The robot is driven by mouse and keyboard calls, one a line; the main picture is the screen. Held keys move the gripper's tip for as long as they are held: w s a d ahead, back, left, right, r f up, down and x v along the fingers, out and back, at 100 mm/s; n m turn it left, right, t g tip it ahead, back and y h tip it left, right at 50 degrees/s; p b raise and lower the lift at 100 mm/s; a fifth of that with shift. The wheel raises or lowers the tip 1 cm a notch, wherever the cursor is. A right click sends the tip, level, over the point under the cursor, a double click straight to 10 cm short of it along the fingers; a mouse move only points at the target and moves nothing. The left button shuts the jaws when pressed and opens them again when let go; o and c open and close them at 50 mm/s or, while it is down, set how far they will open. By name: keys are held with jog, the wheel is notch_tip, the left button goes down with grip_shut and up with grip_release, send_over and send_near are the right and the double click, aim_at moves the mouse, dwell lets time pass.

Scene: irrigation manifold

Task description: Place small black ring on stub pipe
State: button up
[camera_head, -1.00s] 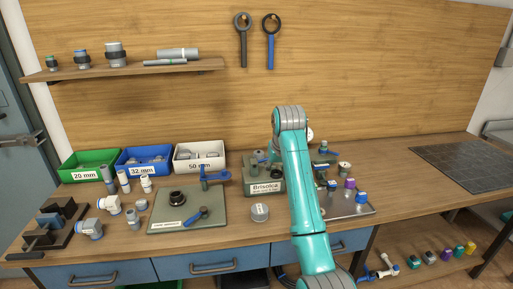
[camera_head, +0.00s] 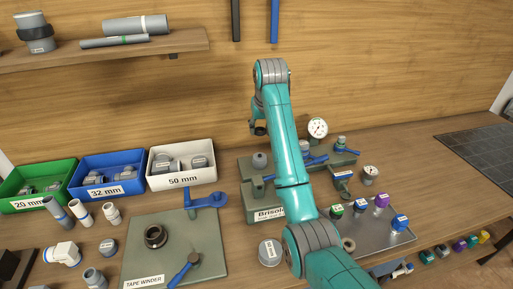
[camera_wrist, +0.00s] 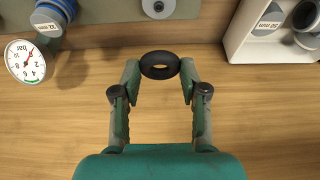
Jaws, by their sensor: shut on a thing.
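The small black ring (camera_wrist: 160,65) is pinched between the two fingertips of my gripper (camera_wrist: 160,72) in the wrist view. In the head view my gripper (camera_head: 259,127) is small and dark beside the upper arm, above the back of the bench, and the ring is hard to make out there. A short grey stub pipe (camera_head: 259,160) stands upright on the green Brisolda block (camera_head: 264,214), below my gripper. What seems to be its round end shows at the top of the wrist view (camera_wrist: 158,8), apart from the ring.
A pressure gauge (camera_head: 317,128) and blue-handled valves stand right of the stub. The white 50 mm bin (camera_head: 181,178) is to its left. A green tape winder board (camera_head: 205,262) lies in front. A metal tray (camera_head: 378,236) with coloured caps is at the right.

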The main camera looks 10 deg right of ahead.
aim_at(260, 154)
notch_tip(260, 154, down, 10)
jog(key=shift+r, duration=0.1)
dwell(0.4)
jog(key=shift+f, duration=0.2)
jog(key=o, duration=0.7)
jog(key=shift+r, duration=0.1)
